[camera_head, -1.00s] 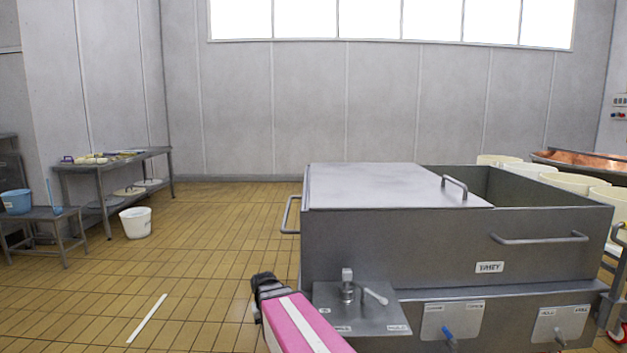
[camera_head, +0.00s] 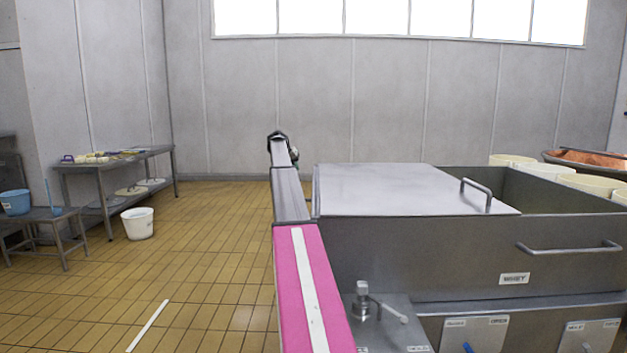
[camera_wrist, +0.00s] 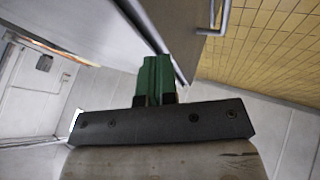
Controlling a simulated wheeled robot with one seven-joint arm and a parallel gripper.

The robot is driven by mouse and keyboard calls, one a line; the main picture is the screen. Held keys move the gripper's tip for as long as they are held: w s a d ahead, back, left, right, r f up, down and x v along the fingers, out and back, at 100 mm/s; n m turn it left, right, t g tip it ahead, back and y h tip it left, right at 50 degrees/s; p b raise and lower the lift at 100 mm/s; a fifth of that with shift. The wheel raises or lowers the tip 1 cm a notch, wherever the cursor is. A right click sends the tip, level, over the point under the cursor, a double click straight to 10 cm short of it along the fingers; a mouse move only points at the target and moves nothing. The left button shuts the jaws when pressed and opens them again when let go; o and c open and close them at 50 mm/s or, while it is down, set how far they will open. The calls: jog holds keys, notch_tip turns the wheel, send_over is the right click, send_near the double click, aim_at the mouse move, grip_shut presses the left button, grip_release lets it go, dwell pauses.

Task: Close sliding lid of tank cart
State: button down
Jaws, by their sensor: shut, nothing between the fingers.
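The tank cart (camera_head: 440,252) is a grey metal box on the right in the head view. Its flat sliding lid (camera_head: 390,187) covers the left part of the top, and the right part stands open. The lid has a bar handle (camera_head: 477,194) near its right edge. My gripper (camera_head: 291,155) is raised at the far left corner of the cart, beside the lid, partly hidden behind my arm. In the wrist view its green fingers (camera_wrist: 158,80) are together and empty, close to a metal edge of the cart (camera_wrist: 168,35). I cannot tell whether they touch it.
A side handle (camera_head: 568,248) sticks out from the cart's front. A lever tap (camera_head: 364,300) sits on a low panel. Pale tubs (camera_head: 590,185) stand behind the cart. A white bucket (camera_head: 138,223) and a long table (camera_head: 125,165) are at left. The tiled floor between is clear.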

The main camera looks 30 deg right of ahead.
aim_at(436, 181)
jog(key=d+f, duration=0.2)
jog(key=d, duration=0.1)
jog(key=d+f, duration=0.2)
jog(key=d, duration=0.1)
jog(key=d+f, duration=0.3)
jog(key=shift+s+d, duration=0.3)
jog(key=shift+s, duration=0.1)
jog(key=shift+s+d, duration=0.25)
jog(key=shift+d, duration=0.2)
jog(key=s+d, duration=1.1)
jog(key=d, duration=0.7)
jog(key=s+d, duration=1.1)
jog(key=d, duration=0.6)
jog(key=s+d, duration=1.1)
jog(key=d, duration=0.7)
jog(key=shift+d+r, duration=0.1)
jog(key=shift+d, duration=0.3)
